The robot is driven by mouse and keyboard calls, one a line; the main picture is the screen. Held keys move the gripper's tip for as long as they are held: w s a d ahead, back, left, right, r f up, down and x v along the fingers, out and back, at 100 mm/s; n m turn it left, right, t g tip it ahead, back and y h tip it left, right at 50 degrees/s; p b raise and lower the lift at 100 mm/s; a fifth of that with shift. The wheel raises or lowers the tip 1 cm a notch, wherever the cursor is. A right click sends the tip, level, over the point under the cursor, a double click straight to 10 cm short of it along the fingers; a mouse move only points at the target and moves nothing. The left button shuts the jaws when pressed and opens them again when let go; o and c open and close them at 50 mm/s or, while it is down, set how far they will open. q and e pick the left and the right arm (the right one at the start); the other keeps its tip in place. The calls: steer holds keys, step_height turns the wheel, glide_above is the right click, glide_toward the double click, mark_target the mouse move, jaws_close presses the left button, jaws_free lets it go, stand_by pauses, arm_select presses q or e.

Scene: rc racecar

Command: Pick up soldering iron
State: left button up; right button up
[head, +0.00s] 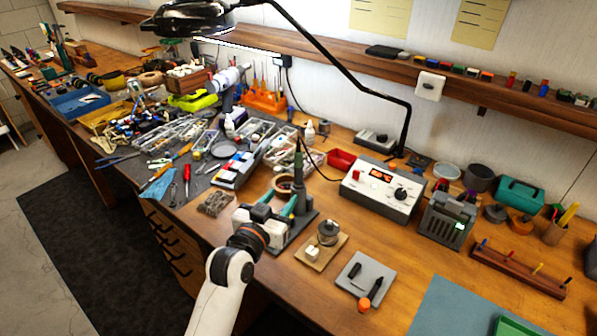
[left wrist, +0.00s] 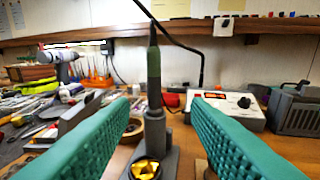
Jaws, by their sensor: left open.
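The soldering iron (head: 300,172) stands upright in its grey stand (head: 302,226) on the wooden bench, tip end hidden in the holder. In the left wrist view the iron (left wrist: 154,85) rises dark green and grey between my two teal finger pads, with its cable at the top. My left gripper (head: 277,204) is open just in front of the iron, with the iron between the fingers or just beyond them; I cannot tell which. Nothing is gripped. Brass wool (left wrist: 145,169) sits in the stand's cup. My right gripper is not in view.
A soldering station (head: 381,191) stands to the right behind the stand. A tape roll (head: 283,184) lies behind the gripper, and a solder spool (head: 328,233) is to the right. Parts trays and tools crowd the left. A lamp arm (head: 350,83) hangs overhead.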

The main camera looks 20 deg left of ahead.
mark_target(297, 165)
arm_select(q)
steer(key=shift+t, duration=0.4)
steer(key=w, duration=0.2)
steer(key=w+r+p, duration=0.1)
steer(key=w, duration=0.2)
steer(key=w+p, duration=0.1)
steer(key=w, duration=0.1)
steer(key=shift+w+d+r, duration=0.1)
steer(key=shift+w+r, duration=0.15)
steer(key=shift+r, duration=0.05)
steer(key=w+p, duration=0.1)
steer(key=w, duration=0.4)
steer(key=shift+p, duration=0.35)
steer(key=shift+w+d+f, duration=0.1)
steer(key=shift+w+f, duration=0.05)
steer(key=shift+w, duration=0.2)
steer(key=shift+s, duration=0.1)
jaws_close()
